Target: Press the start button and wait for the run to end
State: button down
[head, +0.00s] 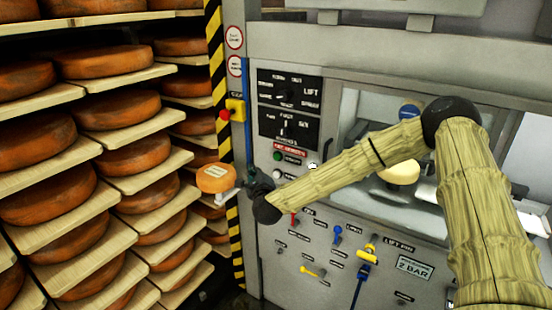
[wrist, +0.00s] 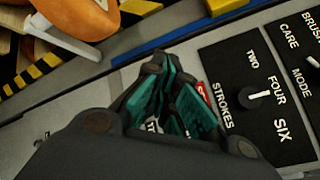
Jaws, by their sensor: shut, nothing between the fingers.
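The machine's control panel (head: 262,240) fills the middle of the head view. A green button (head: 277,156) sits on it below a red label strip, with a white button (head: 278,174) under it. Their labels are too small to read, so I cannot tell for sure which one is start. My gripper (head: 252,180) is shut and empty, just left of and below these buttons. In the wrist view my gripper (wrist: 158,62) has its teal-lined fingers together over the panel, beside a red label (wrist: 203,94). The buttons are hidden there, and contact cannot be told.
A selector knob (wrist: 259,95) marked strokes is near the fingers. A red emergency-type button on a yellow box (head: 224,114) and a striped post (head: 216,70) stand left. Shelves hold several orange cheese wheels (head: 100,62). Coloured levers (head: 337,234) lie below; a window is right.

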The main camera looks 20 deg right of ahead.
aim_at(277, 157)
jog(key=shift+w+d+r, duration=0.1)
dwell(0.3)
jog(key=w+d+p, duration=0.1)
jog(key=w+d, duration=0.4)
jog(key=d, duration=0.1)
jog(key=shift+w+d, duration=0.15)
jog(key=shift+d, duration=0.25)
jog(key=shift+w+d+b, duration=0.1)
jog(key=shift+d+b, duration=0.05)
jog(key=shift+b, duration=0.3)
dwell(1.2)
